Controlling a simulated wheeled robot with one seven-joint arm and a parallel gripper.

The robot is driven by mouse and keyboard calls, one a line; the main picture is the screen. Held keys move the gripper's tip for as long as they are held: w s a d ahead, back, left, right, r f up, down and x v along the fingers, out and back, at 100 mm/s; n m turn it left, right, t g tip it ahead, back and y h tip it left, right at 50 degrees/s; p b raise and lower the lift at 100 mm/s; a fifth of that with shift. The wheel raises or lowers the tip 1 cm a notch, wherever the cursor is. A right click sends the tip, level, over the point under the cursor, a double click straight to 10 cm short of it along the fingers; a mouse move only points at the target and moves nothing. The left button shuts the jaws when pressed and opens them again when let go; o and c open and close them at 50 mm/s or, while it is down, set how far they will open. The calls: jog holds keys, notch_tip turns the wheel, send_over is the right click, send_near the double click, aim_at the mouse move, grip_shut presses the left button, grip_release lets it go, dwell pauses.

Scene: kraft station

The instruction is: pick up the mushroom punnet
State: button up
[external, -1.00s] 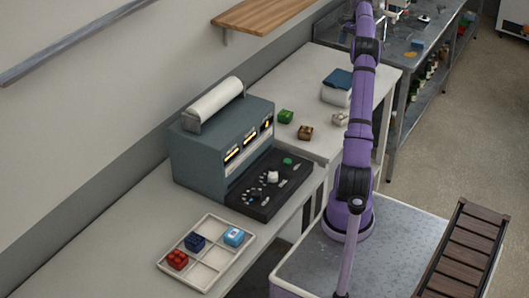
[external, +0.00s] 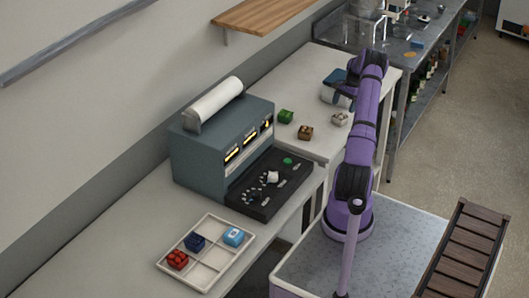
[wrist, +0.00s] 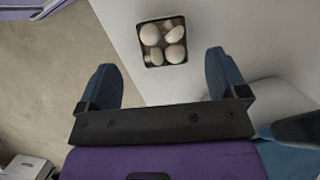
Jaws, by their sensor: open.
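The mushroom punnet (wrist: 163,41) is a small dark tray holding several pale mushrooms. In the wrist view it lies on the white counter, just ahead of the space between my fingertips. In the external view the punnet (external: 339,119) is small, on the far counter near its right edge. My gripper (wrist: 160,70) is open, with its two blue fingers apart and nothing between them.
Green (external: 286,116) and brown (external: 305,132) items lie left of the punnet. A grey machine (external: 220,140) and a divided tray (external: 212,270) with small packs stand on the nearer counter.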

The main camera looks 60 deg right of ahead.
aim_at(341, 114)
jog(key=shift+d+x, duration=0.2)
jog(key=shift+x, duration=1.5)
jog(key=shift+d+x, duration=0.15)
jog(key=shift+x, duration=1.5)
jog(key=shift+f, duration=0.15)
jog(key=c, duration=1)
